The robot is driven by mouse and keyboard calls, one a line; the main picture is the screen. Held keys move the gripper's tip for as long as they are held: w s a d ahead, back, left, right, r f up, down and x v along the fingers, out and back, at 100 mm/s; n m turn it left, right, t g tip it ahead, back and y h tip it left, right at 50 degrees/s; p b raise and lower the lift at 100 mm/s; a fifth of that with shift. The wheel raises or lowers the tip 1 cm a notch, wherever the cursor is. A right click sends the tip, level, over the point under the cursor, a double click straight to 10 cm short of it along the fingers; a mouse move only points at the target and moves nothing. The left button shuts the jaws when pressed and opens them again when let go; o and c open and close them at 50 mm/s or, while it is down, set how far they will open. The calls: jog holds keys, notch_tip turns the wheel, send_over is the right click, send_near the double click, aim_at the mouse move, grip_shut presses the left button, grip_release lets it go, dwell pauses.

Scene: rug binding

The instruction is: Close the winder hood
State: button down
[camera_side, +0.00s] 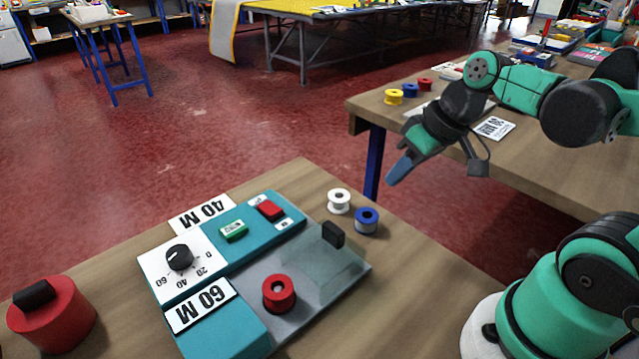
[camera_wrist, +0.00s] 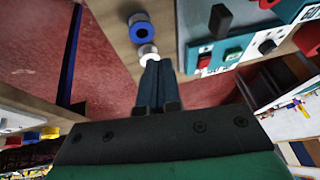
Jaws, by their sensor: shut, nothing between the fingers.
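The winder is a teal box (camera_side: 222,333) with a dial, buttons and a grey bed (camera_side: 313,315). Its clear hood (camera_side: 308,262) appears to be over the right part of the bed, with a black handle (camera_side: 333,234) at its right end. The handle also shows in the wrist view (camera_wrist: 220,20). A red spool (camera_side: 279,293) stands on the bed, seemingly outside the hood. My gripper (camera_side: 391,180) is shut and empty, in the air up and to the right of the handle. Its fingers (camera_wrist: 157,68) show together in the wrist view. The hood's edges are faint.
A white spool (camera_side: 339,201) and a blue spool (camera_side: 367,220) stand near the handle, on the bench. A red pot with a black knob (camera_side: 52,318) stands at the left. Signs (camera_side: 203,213) lie by the winder. A second bench (camera_side: 540,165) is at the right.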

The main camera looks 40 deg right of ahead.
aim_at(306, 268)
jog(key=f+y, duration=0.1)
jog(key=f, duration=0.1)
jog(key=w+a+f+n+y, duration=0.1)
jog(key=f, duration=0.1)
jog(key=w+a+f+y, duration=0.1)
jog(key=y, duration=0.1)
jog(key=shift+w+a+f, duration=0.15)
jog(key=shift+f, duration=0.25)
jog(key=shift+a, duration=2.05)
jog(key=a, duration=0.9)
jog(key=shift+a, duration=0.1)
